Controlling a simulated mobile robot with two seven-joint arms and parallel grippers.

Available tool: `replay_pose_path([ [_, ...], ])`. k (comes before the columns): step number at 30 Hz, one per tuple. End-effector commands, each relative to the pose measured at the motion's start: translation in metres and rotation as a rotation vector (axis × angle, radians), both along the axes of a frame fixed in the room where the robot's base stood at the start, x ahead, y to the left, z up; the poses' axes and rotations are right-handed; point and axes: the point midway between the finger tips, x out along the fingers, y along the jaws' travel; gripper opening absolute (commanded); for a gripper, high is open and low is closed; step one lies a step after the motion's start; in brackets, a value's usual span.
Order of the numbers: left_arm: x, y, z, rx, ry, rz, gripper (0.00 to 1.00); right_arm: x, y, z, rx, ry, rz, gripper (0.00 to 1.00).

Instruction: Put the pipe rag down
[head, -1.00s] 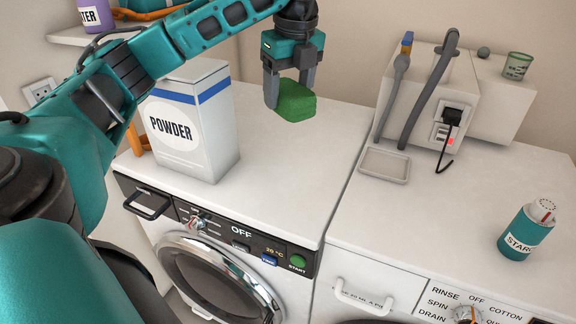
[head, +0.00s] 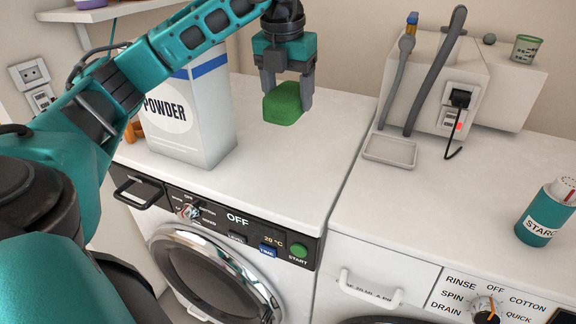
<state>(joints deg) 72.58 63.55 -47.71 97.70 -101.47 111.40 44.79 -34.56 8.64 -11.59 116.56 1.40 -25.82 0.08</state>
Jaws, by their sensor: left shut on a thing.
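The pipe rag looks like a folded green cloth (head: 284,104) in the head view. My left gripper (head: 285,92) is shut on it from above, one finger on each side. The rag is over the back part of the left washing machine's white top (head: 275,160), to the right of the powder box. I cannot tell whether its underside touches the top. My right gripper is not in view.
A white powder box (head: 190,115) stands left of the rag. A grey box with hoses (head: 440,85), a shallow tray (head: 390,151) and a starch can (head: 546,215) are on the right machine. The left machine's top is clear in front of the rag.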

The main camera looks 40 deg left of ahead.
Motion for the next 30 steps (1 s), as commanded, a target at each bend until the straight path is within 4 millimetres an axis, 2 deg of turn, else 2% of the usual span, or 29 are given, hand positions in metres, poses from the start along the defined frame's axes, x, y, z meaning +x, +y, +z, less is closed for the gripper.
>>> replay_pose_path([
  [1, -0.001, 0.001, -0.018, 0.002, 0.004, 0.001, 0.37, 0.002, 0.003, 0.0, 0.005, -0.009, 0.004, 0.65],
  [3, -0.001, 0.001, -0.037, 0.002, 0.003, 0.002, 0.37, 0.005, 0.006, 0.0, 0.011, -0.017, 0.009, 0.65],
  [9, -0.001, 0.001, -0.082, 0.001, 0.001, 0.003, 0.37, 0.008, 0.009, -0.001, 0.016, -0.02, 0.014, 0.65],
  [12, 0.0, 0.0, -0.094, 0.001, -0.001, 0.003, 0.37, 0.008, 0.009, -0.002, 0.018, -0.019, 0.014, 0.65],
  [17, 0.0, 0.0, -0.103, 0.001, -0.002, 0.003, 0.37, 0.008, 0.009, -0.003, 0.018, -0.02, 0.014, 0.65],
  [25, 0.0, 0.0, -0.14, 0.001, 0.0, 0.003, 0.37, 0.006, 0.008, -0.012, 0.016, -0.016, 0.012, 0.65],
  [30, 0.0, 0.0, -0.142, 0.0, -0.003, 0.003, 0.37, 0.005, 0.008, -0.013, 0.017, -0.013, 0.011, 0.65],
])
